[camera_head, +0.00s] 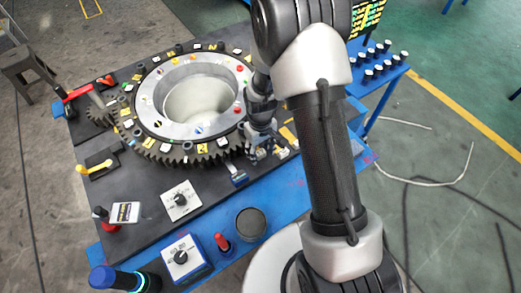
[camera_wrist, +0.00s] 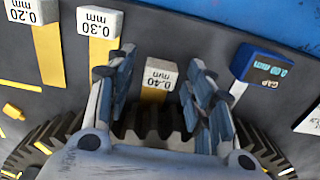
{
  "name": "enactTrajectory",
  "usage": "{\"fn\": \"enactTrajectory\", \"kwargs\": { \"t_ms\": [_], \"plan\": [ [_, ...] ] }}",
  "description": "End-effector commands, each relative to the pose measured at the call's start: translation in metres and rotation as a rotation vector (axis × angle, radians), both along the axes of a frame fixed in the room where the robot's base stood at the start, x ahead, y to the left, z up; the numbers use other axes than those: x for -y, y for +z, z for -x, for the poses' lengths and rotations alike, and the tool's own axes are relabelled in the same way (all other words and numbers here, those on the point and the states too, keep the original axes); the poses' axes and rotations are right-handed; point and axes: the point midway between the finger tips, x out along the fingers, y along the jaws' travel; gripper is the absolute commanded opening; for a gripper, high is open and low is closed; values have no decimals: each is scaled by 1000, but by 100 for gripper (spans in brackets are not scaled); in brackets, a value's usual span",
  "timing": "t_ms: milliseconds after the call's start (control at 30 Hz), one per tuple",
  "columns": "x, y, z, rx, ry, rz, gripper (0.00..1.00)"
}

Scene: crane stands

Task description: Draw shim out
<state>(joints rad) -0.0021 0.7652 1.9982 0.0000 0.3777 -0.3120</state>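My gripper (camera_wrist: 161,78) is open in the wrist view, one finger on each side of a shim with a white "0.40 mm" tab (camera_wrist: 162,72). A yellow strip (camera_wrist: 152,95) runs from this tab toward the gear teeth. I cannot tell whether the fingers touch the tab. Two more shims, tagged "0.30 mm" (camera_wrist: 99,22) and "0.20 mm" (camera_wrist: 30,12), stand to the left. In the head view my gripper (camera_head: 259,152) is at the right front edge of the large toothed ring (camera_head: 165,150), and it hides the shim there.
A blue "GAP" gauge (camera_wrist: 262,64) stands right of my gripper; it also shows in the head view (camera_head: 238,178). Dial boxes (camera_head: 181,200) (camera_head: 186,257), a red knob (camera_head: 222,241) and a dark round pad (camera_head: 251,223) lie in front. A small gear (camera_head: 101,112) is at left.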

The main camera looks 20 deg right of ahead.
Motion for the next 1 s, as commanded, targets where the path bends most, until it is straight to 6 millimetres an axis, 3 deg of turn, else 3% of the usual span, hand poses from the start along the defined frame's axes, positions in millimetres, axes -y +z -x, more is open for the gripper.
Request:
{"fn": "enactTrajectory", "kwargs": {
  "t_ms": [700, 1000],
  "plan": [
    [0, 0, 0, 0, 0, 0, 0],
    [0, 0, 0, -1, 0, 0, 0]
  ]
}}
